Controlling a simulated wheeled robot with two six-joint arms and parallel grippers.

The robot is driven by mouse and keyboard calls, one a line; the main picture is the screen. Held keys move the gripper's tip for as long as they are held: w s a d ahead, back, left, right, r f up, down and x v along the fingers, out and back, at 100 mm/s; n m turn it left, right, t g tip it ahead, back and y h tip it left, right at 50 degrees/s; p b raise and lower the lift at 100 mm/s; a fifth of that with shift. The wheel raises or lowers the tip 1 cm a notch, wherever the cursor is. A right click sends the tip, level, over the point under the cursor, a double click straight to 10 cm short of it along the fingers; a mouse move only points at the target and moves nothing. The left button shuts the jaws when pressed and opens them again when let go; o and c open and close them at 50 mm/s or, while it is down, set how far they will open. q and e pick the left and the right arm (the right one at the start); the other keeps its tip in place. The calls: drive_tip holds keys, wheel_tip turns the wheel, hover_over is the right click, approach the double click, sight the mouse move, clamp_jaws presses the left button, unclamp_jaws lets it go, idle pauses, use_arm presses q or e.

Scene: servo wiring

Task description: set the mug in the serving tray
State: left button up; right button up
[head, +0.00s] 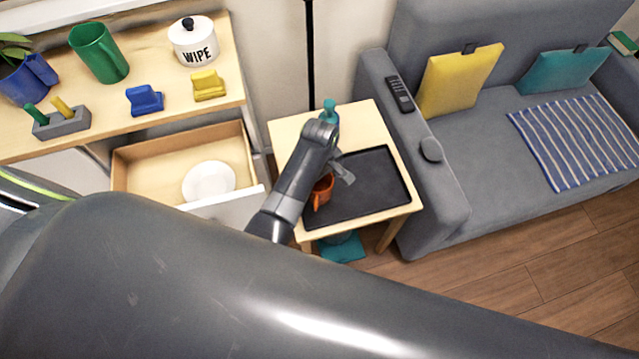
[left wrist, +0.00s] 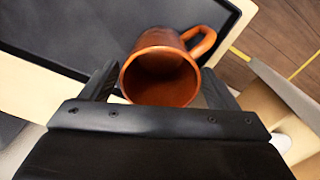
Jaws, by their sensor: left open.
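The orange-brown mug (head: 322,190) is at the left edge of the black serving tray (head: 375,190), partly hidden by my left arm in the head view. My left gripper (head: 340,172) is at the mug, with its jaws open. In the left wrist view the mug (left wrist: 160,72) is between the two spread fingers (left wrist: 158,88), its mouth facing the camera and its handle to the upper right. The tray (left wrist: 120,22) shows behind it. I cannot tell whether the mug's base rests on the tray. My right gripper is not in view.
The tray lies on a small wooden table (head: 290,128) with a teal bottle (head: 329,110) at its back. A grey sofa (head: 440,195) stands close on the right. An open drawer (head: 150,165) holding a white plate (head: 208,181) is on the left. The tray's right part is clear.

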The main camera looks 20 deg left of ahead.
use_arm(q)
wheel_tip(320, 180, up, 7)
drive_tip(key=shift+p, duration=0.35)
idle(0.4)
